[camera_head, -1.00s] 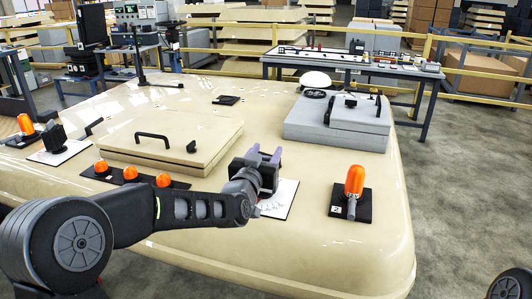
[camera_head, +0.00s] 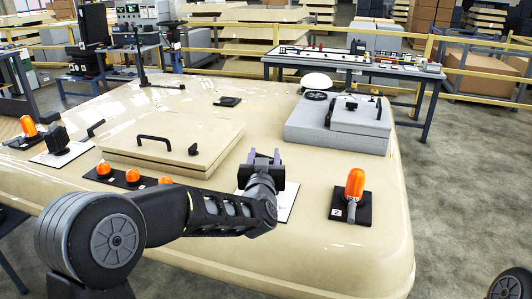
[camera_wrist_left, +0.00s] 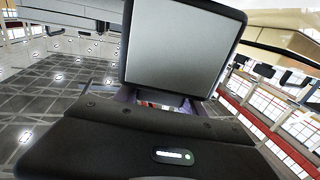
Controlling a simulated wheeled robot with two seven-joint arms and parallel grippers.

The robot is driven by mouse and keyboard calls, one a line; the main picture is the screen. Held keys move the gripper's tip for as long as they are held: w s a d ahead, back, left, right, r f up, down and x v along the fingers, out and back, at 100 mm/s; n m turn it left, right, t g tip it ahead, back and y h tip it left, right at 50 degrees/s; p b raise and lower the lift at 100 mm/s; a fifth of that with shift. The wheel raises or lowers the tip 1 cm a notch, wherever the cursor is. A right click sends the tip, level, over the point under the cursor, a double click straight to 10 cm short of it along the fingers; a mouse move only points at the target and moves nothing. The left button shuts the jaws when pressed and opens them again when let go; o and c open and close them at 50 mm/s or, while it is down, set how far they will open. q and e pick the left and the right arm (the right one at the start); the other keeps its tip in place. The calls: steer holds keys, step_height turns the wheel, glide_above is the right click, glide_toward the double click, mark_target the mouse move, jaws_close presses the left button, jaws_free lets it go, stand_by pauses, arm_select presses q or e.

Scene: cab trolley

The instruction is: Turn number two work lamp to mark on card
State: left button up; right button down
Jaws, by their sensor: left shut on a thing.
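My left gripper (camera_head: 264,158) is over the white card (camera_head: 287,200) near the front of the cream roof panel. Its purple fingers are shut on the work lamp, whose flat pale face in a black frame (camera_wrist_left: 178,47) fills the upper middle of the left wrist view. In the head view my gripper and wrist hide most of this lamp, and cover much of the card. I cannot make out the mark or the lamp's number. Another black work lamp (camera_head: 57,140) stands on a white card (camera_head: 75,151) at the far left. My right gripper is out of view.
An orange beacon (camera_head: 354,184) on a black base stands right of the card. Several orange domes (camera_head: 132,176) sit on a black strip to its left, partly behind my arm. A beige hatch (camera_head: 185,135) and a grey box (camera_head: 335,128) lie behind.

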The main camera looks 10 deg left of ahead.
arm_select(q)
steer(key=o, duration=1.4)
steer(key=shift+c, duration=0.2)
steer(key=shift+s, duration=0.1)
steer(key=s+d+b, duration=0.1)
steer(key=s, duration=0.6)
steer(key=shift+s+d, duration=0.2)
steer(key=shift+d, duration=0.05)
